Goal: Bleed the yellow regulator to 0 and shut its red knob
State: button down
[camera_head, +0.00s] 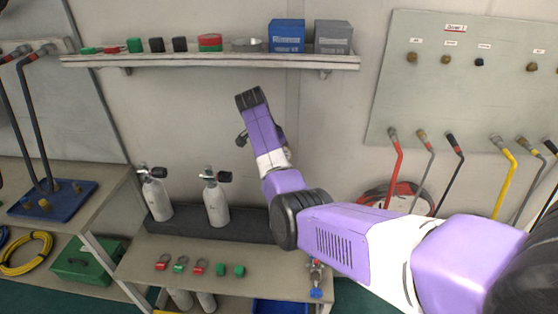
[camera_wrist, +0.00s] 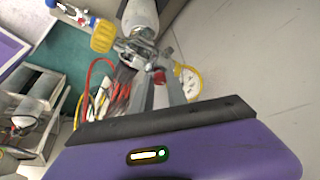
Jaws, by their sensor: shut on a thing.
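The yellow regulator shows in the wrist view as a metal body with a large yellow knob (camera_wrist: 104,36), fixed beside a pale cylinder (camera_wrist: 141,14). Its small red knob (camera_wrist: 159,76) sits between the fingertips of my gripper (camera_wrist: 160,84), which is shut on it. A round pale gauge with a yellow rim (camera_wrist: 190,82) is partly hidden behind the right finger. Its needle cannot be read. In the head view I cannot make out the yellow regulator or my fingertips; my own arm covers much of the right side.
A blue-knobbed regulator (camera_head: 316,286) stands at the bench's right end. Two grey cylinders (camera_head: 216,204) (camera_head: 157,195) stand at its back, and several red and green fittings (camera_head: 200,267) lie in front. Red and yellow hoses (camera_wrist: 88,80) hang near my fingers. A wall panel (camera_head: 455,95) holds several ports.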

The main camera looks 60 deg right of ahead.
dwell(0.4)
jog(key=c, duration=1.6)
grip_release()
jog(key=shift+r, duration=0.1)
jog(key=shift+w+a+r, duration=0.1)
jog(key=shift+r, duration=0.1)
jog(key=w+a+r+b, duration=0.1)
jog(key=a, duration=0.3)
jog(key=w+a+r+b, duration=0.1)
jog(key=w+a+b, duration=0.1)
jog(key=a, duration=0.2)
jog(key=w+a+r+b, duration=0.1)
jog(key=w+a+r, duration=0.1)
jog(key=a, duration=0.2)
jog(key=shift+a, duration=0.3)
jog(key=shift+w, duration=0.1)
